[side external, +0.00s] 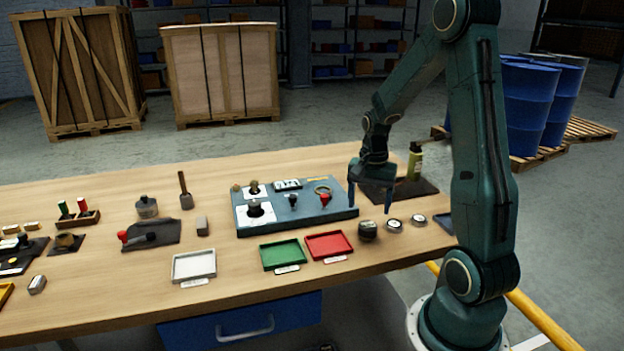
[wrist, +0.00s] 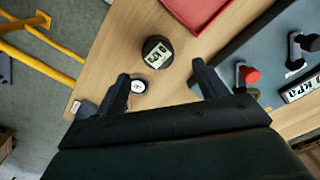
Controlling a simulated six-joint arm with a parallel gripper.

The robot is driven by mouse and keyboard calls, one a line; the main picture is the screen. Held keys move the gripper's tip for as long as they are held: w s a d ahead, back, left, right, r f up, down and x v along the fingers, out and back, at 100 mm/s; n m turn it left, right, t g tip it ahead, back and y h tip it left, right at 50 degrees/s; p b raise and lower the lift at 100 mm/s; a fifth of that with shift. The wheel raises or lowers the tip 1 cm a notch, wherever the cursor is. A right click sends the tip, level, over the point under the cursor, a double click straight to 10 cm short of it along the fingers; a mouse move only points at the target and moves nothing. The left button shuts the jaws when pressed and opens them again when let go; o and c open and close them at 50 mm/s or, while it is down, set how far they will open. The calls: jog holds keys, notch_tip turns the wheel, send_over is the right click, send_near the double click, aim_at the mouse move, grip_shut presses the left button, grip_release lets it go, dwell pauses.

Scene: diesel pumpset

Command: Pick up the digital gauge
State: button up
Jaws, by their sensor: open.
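The digital gauge (side external: 368,231) is a dark round body standing on the wooden table, in front of the right end of the blue-grey panel. In the wrist view the digital gauge (wrist: 157,52) shows its pale display face with a reading on it. My gripper (side external: 370,201) is open and empty above the table, above and behind the gauge. In the wrist view my gripper (wrist: 162,76) has its two fingers apart, and the gauge appears beyond the fingertips, between their lines. The gauge stands apart from both fingers.
Two small white-faced dials, a nearer one (side external: 394,225) and a farther one (side external: 418,219), stand right of the gauge. The panel (side external: 300,222) with knobs and a red tray (side external: 329,245) are to the left. A bottle (side external: 415,163) stands behind on a dark mat.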

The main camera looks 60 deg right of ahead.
aim_at(368, 225)
jog(key=shift+f, duration=0.85)
jog(key=shift+s+a+f, duration=0.1)
jog(key=shift+s+f, duration=0.05)
jog(key=shift+f, duration=2.4)
jog(key=c, duration=1.2)
jog(key=shift+r, duration=0.1)
notch_tip(368, 225, up, 20)
